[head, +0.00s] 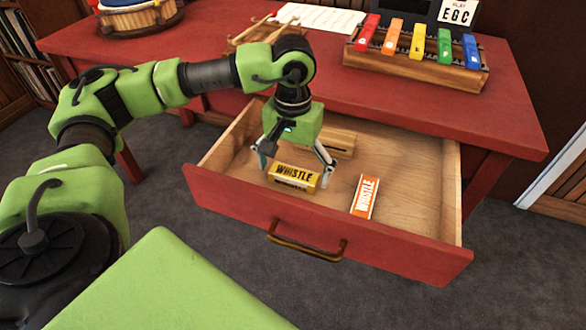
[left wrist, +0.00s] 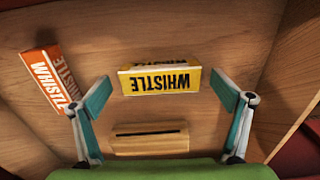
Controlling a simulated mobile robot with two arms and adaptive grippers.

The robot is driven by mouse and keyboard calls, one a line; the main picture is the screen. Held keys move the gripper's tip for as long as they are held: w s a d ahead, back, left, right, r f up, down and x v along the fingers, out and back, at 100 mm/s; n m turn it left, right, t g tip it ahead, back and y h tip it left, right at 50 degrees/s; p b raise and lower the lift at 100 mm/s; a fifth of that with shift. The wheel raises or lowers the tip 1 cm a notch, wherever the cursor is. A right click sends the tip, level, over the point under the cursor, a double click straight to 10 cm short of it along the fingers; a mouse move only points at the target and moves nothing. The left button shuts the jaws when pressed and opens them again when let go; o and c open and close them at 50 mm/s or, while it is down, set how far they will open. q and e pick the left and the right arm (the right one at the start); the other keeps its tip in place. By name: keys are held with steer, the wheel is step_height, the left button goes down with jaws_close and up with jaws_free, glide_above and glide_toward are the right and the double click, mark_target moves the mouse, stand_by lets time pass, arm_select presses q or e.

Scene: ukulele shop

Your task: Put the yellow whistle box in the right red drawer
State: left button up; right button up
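The yellow whistle box (head: 294,177) is inside the open red drawer (head: 330,238), near its front wall. It also shows in the left wrist view (left wrist: 160,79), beyond and between the fingers. My left gripper (head: 296,168) reaches down into the drawer with its fingers spread wide. In the left wrist view the left gripper (left wrist: 160,98) is open, with clear gaps between its fingers and the yellow box. I cannot tell whether the box rests flat on the drawer floor. My right gripper does not show.
An orange whistle box (head: 364,197) lies in the drawer to the right. A slotted wooden block (head: 338,143) sits behind the yellow box. The red desk (head: 440,112) above holds a colored xylophone (head: 416,62). The drawer's right part is bare.

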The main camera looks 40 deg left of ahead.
mark_target(294, 174)
arm_select(q)
steer(key=shift+r, duration=0.1)
step_height(294, 174, up, 4)
steer(key=shift+f+p, duration=0.1)
steer(key=shift+p, duration=0.55)
step_height(294, 174, up, 8)
steer(key=p, duration=0.1)
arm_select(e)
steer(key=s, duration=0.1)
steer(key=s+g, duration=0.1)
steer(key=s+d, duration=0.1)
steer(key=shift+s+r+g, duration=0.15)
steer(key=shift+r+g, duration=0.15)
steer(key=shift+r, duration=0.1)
